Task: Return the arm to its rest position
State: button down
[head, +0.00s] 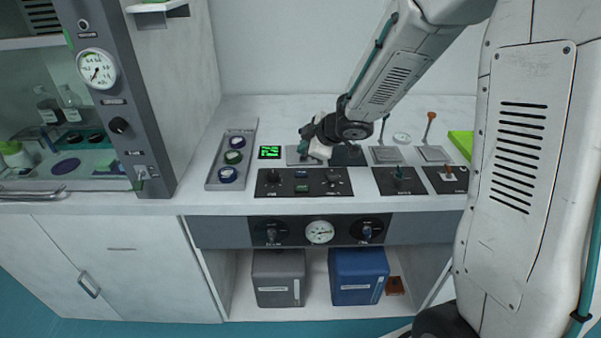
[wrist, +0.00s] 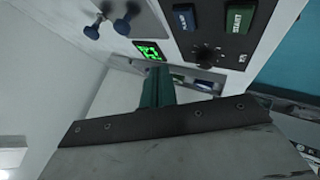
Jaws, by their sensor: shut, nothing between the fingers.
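My arm reaches from the upper right of the head view down over the control bench (head: 420,203). My gripper (head: 304,146) is low over the back part of the bench, just right of the small green display (head: 270,152). In the wrist view the green fingers of my gripper (wrist: 157,86) are together with nothing between them. The green display also shows in the wrist view (wrist: 150,51), beyond the fingers. Whether the fingertips touch anything cannot be told.
The black panel (head: 303,182) with knobs and buttons lies in front of the gripper. Two upright levers (head: 429,124) stand to its right. A button strip (head: 232,154) and a grey column with a gauge (head: 97,69) are at left. The wall behind is bare.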

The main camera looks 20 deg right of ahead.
jog(key=d+m+h, duration=0.1)
jog(key=d, duration=0.1)
jog(key=s+d+f+m+h, duration=0.1)
jog(key=d, duration=0.1)
jog(key=s+d+m+g+h, duration=0.1)
jog(key=d+h, duration=0.1)
jog(key=shift+s+d+f, duration=0.15)
jog(key=shift+d+f, duration=0.05)
jog(key=shift+f, duration=0.2)
jog(key=s+d+r+m+g+h, duration=0.2)
jog(key=s+d+m, duration=0.1)
jog(key=s, duration=0.2)
jog(key=s+d+r+m+g+h, duration=0.1)
jog(key=s+d+r+m+h, duration=0.15)
jog(key=s, duration=0.35)
jog(key=s+a+r+m+g+y, duration=0.1)
jog(key=s+a+r, duration=0.2)
jog(key=s, duration=0.5)
jog(key=s+a+r+m+g+y, duration=0.1)
jog(key=s+a+r+m+y, duration=0.1)
jog(key=s, duration=0.5)
jog(key=s+a+r+m+g+y, duration=0.1)
jog(key=s+a+r, duration=0.3)
jog(key=s, duration=0.4)
jog(key=shift+s+a+r+m+y, duration=0.35)
jog(key=shift+r+m, duration=0.3)
jog(key=shift+r, duration=0.2)
